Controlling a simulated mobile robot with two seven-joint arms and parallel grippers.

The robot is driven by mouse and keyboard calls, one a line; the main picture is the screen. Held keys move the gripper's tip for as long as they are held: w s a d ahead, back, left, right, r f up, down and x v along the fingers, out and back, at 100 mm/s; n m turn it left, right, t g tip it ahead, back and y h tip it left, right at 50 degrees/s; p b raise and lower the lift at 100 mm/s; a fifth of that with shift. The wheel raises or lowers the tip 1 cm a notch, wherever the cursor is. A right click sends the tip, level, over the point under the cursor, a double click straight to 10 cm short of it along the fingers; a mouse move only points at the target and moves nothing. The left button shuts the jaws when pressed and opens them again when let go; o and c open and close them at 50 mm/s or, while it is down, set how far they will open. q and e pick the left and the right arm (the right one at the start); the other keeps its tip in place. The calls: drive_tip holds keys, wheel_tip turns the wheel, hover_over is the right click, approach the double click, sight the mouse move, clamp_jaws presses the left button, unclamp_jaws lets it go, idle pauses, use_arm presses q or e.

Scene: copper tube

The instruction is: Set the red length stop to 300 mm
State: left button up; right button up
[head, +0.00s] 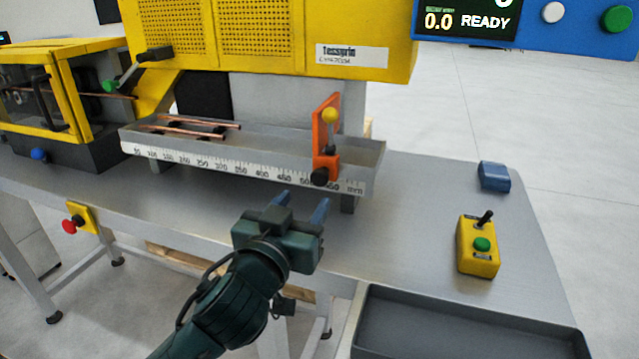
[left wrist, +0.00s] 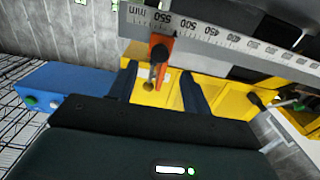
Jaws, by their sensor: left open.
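The red length stop (head: 325,140), orange-red with a yellow ball knob and a black clamp knob, stands on the trough near its right end. It sits between about 500 and 550 on the white millimetre scale (head: 230,168). In the left wrist view the stop (left wrist: 161,42) shows between my fingers, with the scale (left wrist: 215,35) upside down behind it. My left gripper (head: 301,203) is open and empty, in front of and below the stop, apart from it. In the left wrist view its fingers (left wrist: 158,76) straddle the line to the stop. My right gripper is out of view.
Copper tubes (head: 190,126) lie in the trough's left part. A yellow machine (head: 270,40) rises behind it. On the bench at right are a yellow control box (head: 478,250) and a blue block (head: 494,177). A grey tray (head: 460,325) is in front.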

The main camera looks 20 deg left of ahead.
sight(318, 181)
use_arm(q)
drive_tip(key=w+p, duration=0.1)
drive_tip(key=w, duration=0.6)
drive_tip(key=shift+w+d+r, duration=0.1)
drive_tip(key=shift+w+r, duration=0.05)
drive_tip(key=shift+w, duration=0.8)
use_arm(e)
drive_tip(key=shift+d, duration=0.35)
use_arm(q)
drive_tip(key=shift+c, duration=0.4)
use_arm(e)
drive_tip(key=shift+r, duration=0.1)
use_arm(q)
clamp_jaws()
drive_tip(key=a+p, duration=0.1)
drive_tip(key=a, duration=0.6)
drive_tip(key=a+p, duration=0.1)
drive_tip(key=a, duration=0.6)
drive_tip(key=a+p, duration=0.1)
drive_tip(key=a, duration=0.7)
drive_tip(key=shift+w, duration=0.35)
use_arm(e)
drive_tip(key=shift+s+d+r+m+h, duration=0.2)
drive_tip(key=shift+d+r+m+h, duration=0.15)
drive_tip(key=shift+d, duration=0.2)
use_arm(q)
unclamp_jaws()
drive_tip(key=shift+o, duration=0.4)
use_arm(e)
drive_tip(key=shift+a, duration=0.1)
